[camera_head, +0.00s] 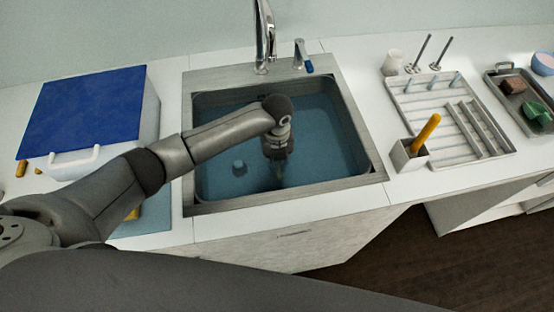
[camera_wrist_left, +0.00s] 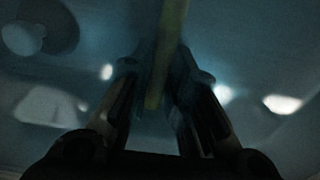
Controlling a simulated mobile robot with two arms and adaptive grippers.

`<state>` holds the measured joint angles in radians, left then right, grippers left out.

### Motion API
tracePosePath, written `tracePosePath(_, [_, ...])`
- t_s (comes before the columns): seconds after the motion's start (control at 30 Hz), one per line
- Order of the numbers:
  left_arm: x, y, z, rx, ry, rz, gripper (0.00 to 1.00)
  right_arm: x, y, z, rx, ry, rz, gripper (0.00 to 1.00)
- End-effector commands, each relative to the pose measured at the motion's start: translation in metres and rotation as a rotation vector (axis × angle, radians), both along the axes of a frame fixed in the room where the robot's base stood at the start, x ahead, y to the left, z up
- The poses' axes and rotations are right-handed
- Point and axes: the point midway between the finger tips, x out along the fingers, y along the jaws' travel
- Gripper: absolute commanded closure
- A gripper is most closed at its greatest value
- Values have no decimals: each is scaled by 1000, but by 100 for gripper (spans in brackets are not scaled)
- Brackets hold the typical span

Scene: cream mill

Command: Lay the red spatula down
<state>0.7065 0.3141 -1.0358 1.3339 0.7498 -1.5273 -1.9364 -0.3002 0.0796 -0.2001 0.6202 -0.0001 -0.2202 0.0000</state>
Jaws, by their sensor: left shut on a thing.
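My left gripper (camera_head: 279,172) reaches down into the sink (camera_head: 188,170), which holds bluish water. In the left wrist view my left gripper (camera_wrist_left: 160,95) is shut on a long yellowish-green strip (camera_wrist_left: 167,50), which looks like a handle. The far end of the strip runs out of the top of that view. Nothing plainly red shows in either view, so I cannot tell whether the strip belongs to the red spatula. My right gripper is not in view.
A small bluish object (camera_head: 239,167) is in the sink. A faucet (camera_head: 264,35) stands behind. A white bin with a blue lid (camera_head: 85,105) is on the left. On the right are a drying rack (camera_head: 450,115), a caddy (camera_head: 408,157) with an orange handle (camera_head: 427,132), and a metal tray (camera_head: 497,88).

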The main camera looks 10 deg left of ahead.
Motion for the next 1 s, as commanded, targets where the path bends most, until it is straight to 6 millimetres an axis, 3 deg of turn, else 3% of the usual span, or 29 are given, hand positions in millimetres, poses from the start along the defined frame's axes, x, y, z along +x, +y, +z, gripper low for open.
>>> tracePosePath(0.43, [0, 0, -6, 0, 0, -1, 100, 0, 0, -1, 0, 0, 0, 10])
tracePosePath(0.47, [0, 0, -6, 0, 0, -1, 81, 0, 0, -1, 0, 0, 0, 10])
tracePosePath(0.63, [0, 0, -6, 0, 0, -1, 59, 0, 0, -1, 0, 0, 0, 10])
tracePosePath(1.0, [0, 0, -3, -1, -1, 0, 58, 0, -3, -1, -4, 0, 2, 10])
